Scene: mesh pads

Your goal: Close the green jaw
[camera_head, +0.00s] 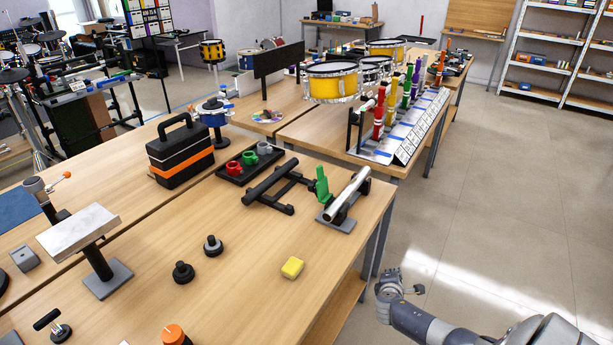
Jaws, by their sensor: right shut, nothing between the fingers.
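The green jaw (322,186) stands upright and raised on the table near its far right edge. It is at the left side of a silver tube (349,195) that lies tilted on a small grey base. I cannot tell whether the jaw touches the tube. My right gripper (394,281) is at the lower right, beyond the table's right edge, shut and empty, well apart from the jaw. My left gripper is not in view.
A black tube frame (270,180) lies left of the jaw. A yellow sponge (292,268), two black knobs and a black-orange toolbox (181,152) are on the same table. The floor right of the table is clear.

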